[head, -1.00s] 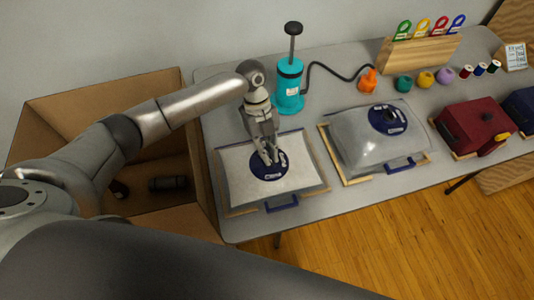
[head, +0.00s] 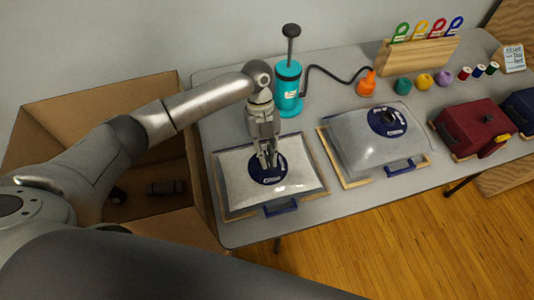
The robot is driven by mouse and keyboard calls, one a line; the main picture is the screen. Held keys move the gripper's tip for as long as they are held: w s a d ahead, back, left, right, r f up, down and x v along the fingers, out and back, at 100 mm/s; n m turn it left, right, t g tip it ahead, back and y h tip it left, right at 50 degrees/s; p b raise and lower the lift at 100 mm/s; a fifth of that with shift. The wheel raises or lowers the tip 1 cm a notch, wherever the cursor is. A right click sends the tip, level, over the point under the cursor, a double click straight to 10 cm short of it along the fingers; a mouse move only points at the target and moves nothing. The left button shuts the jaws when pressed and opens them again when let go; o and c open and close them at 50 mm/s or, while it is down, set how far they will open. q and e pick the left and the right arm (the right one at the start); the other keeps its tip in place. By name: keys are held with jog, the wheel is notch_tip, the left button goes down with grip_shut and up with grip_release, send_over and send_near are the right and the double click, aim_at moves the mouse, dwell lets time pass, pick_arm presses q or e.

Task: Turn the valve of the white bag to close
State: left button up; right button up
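The white bag (head: 240,185) lies flat and puffed on a wooden frame at the table's near left. A round dark blue valve (head: 254,178) with white labels sits in its middle. A blue handle (head: 281,207) is at the frame's front edge. My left gripper (head: 267,163) points down at the valve, with its fingertips over the valve's centre. The fingers hide that centre, so I cannot tell whether they grip a knob or stand apart from it. My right gripper is not in view.
A second puffed bag (head: 355,140) with a blue valve lies to the right. A teal pump (head: 288,88) stands behind, its black hose running to an orange nozzle (head: 366,84). A red case (head: 470,127) is farther right. An open cardboard box (head: 55,110) is at left.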

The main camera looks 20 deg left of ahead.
pick_arm(q)
jog(key=o, duration=0.3)
jog(key=v, duration=1.2)
jog(key=shift+f, duration=0.1)
